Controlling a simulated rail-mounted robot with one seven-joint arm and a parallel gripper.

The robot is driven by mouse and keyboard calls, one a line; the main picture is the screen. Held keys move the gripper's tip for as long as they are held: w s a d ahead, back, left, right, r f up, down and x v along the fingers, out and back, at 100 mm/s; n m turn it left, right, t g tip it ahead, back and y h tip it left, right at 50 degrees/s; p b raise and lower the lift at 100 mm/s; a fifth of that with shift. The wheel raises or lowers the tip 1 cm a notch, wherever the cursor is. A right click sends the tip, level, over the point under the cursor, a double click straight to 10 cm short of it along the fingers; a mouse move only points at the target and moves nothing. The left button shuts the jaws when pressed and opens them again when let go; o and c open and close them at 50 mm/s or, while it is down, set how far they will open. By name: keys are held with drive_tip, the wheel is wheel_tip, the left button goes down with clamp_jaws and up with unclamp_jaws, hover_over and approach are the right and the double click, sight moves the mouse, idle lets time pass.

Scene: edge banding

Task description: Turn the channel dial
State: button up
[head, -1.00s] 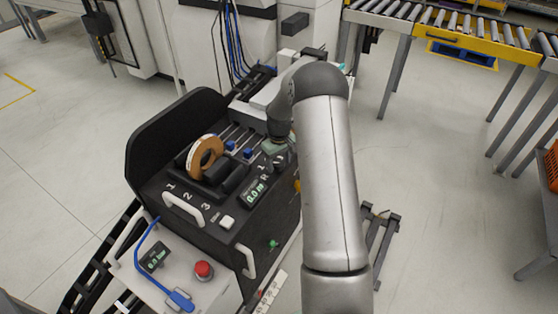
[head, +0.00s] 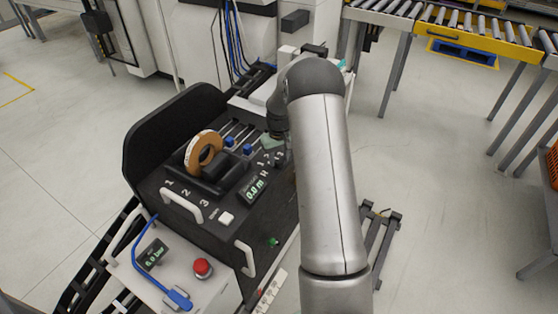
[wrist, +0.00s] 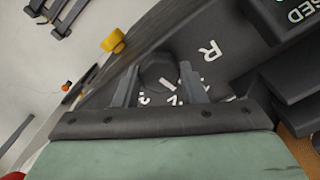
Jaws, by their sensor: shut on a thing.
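The channel dial (wrist: 158,72) is a dark round knob with a white pointer line, on the black panel in the wrist view. White marks, among them an R, lie around it. The two grey fingers of my gripper (wrist: 158,88) stand on either side of the knob and are shut on it. The pointer line slants toward the lower right in this view. In the head view my gripper (head: 275,143) is at the right edge of the black panel (head: 225,192). The arm and gripper partly hide that area, and the dial's setting cannot be read there.
An orange-brown ring roll (head: 203,149) stands on the panel, left of my gripper. Blue knobs on rails (head: 232,142) lie close beside the gripper. A small lit display (head: 255,188) sits nearby. A yellow knob (wrist: 113,40) juts from the panel's edge. A red button (head: 203,267) is at the front.

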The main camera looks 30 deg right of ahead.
sight(279, 159)
drive_tip(key=m+b, duration=0.2)
drive_tip(key=m, duration=0.1)
drive_tip(key=shift+f, duration=0.1)
drive_tip(key=shift+m+b, duration=0.65)
drive_tip(key=shift+m, duration=1.05)
drive_tip(key=o, duration=1)
wheel_tip(279, 159, up, 18)
drive_tip(key=shift+f+b, duration=0.15)
drive_tip(key=shift+b, duration=0.45)
